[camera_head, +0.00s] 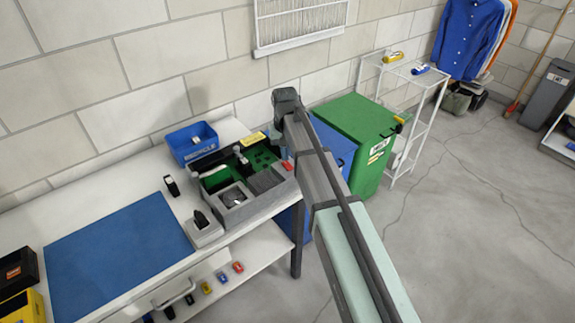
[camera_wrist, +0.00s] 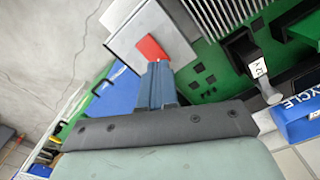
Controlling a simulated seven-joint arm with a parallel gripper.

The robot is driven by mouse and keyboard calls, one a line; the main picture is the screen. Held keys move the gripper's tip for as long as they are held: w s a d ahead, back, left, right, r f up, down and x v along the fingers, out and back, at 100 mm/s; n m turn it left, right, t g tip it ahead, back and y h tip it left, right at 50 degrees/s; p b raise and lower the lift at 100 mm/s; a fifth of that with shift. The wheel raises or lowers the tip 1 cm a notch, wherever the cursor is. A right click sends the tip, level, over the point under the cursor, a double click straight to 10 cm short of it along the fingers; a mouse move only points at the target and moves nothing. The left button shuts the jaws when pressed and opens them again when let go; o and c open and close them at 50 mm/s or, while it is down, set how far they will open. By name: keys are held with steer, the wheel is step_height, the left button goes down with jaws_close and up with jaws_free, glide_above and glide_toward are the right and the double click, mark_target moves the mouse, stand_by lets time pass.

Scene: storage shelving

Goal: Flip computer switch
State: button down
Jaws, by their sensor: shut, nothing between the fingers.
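The computer is an open grey case with a green circuit board inside, on the workbench in the head view (camera_head: 265,182). A red switch (camera_head: 287,166) sits on its right end. In the wrist view the red switch (camera_wrist: 150,48) is on a light grey box, beside the green board (camera_wrist: 212,72) and metal fins. My gripper (camera_wrist: 157,66) is shut and empty, its blue fingertips at the switch's lower edge in the picture. I cannot tell whether they touch it. In the head view my arm hides most of the gripper.
A blue bin (camera_head: 193,142) stands behind the computer. A blue mat (camera_head: 120,258) and small devices lie on the bench to the left. A green bin (camera_head: 357,135) and a white rack (camera_head: 408,78) stand right of the bench.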

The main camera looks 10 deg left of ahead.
steer(key=shift+f, duration=0.95)
stand_by(1.2)
steer(key=shift+r, duration=3.5)
steer(key=s+d+f+n+g, duration=0.15)
steer(key=s+d+f, duration=0.25)
steer(key=d+f, duration=0.5)
steer(key=s+d+f+m+g, duration=0.1)
steer(key=s+d+f, duration=0.25)
steer(key=f, duration=0.35)
steer(key=s+d+f, duration=0.3)
steer(key=s+f, duration=0.1)
steer(key=f, duration=0.3)
steer(key=s+d+f+m+g, duration=0.1)
steer(key=s+d+f, duration=0.25)
steer(key=f, duration=0.35)
steer(key=s+d+f+g, duration=0.1)
steer(key=s+d+f, duration=0.1)
steer(key=s+f, duration=0.4)
steer(key=s+d+f+m+g, duration=0.1)
steer(key=s+d+f, duration=0.2)
steer(key=s, duration=1.3)
steer(key=s+d+f+m+g, duration=0.1)
steer(key=s+d+f, duration=0.2)
steer(key=s+f, duration=0.6)
steer(key=shift+s+d+f, duration=0.25)
steer(key=shift+s+f, duration=0.05)
steer(key=shift+s, duration=0.85)
steer(key=shift+m, duration=0.25)
